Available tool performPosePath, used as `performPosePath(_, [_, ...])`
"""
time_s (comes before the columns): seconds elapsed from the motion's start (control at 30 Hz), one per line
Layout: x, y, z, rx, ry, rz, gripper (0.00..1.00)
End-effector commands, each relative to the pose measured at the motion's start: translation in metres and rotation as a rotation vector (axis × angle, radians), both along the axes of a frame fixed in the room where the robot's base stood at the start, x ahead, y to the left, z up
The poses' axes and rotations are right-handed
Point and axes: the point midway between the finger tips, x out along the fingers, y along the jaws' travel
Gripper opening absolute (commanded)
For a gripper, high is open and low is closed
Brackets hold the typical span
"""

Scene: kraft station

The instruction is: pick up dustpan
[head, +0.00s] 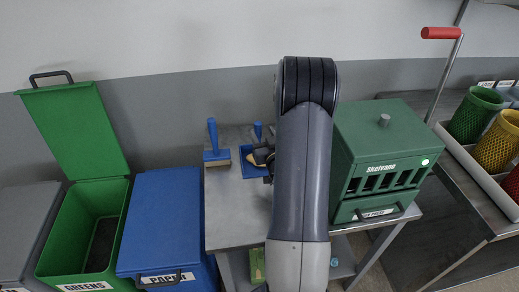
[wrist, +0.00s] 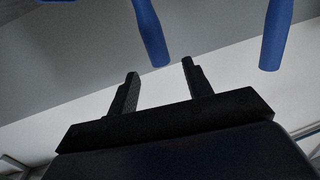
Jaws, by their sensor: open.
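The blue dustpan (head: 248,172) lies on the grey metal table, with a short blue handle (head: 257,130) standing up behind it. My arm and dark gripper (head: 262,154) cover part of it. A blue hand brush (head: 214,155) with an upright handle and tan bristles stands to its left. In the wrist view my gripper (wrist: 160,80) is open, with nothing between its fingers. One blue handle (wrist: 152,35) hangs just beyond the fingertips, and another blue handle (wrist: 276,35) is to the right. I cannot tell which belongs to the dustpan.
A blue PAPER bin (head: 165,220) and an open green GREENS bin (head: 75,235) stand at the left. The table's front left is clear.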

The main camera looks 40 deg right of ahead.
Motion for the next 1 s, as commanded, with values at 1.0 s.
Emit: performPosePath(1.0, [0.056,-0.017,-0.006,0.0,0.001,0.0,0.35])
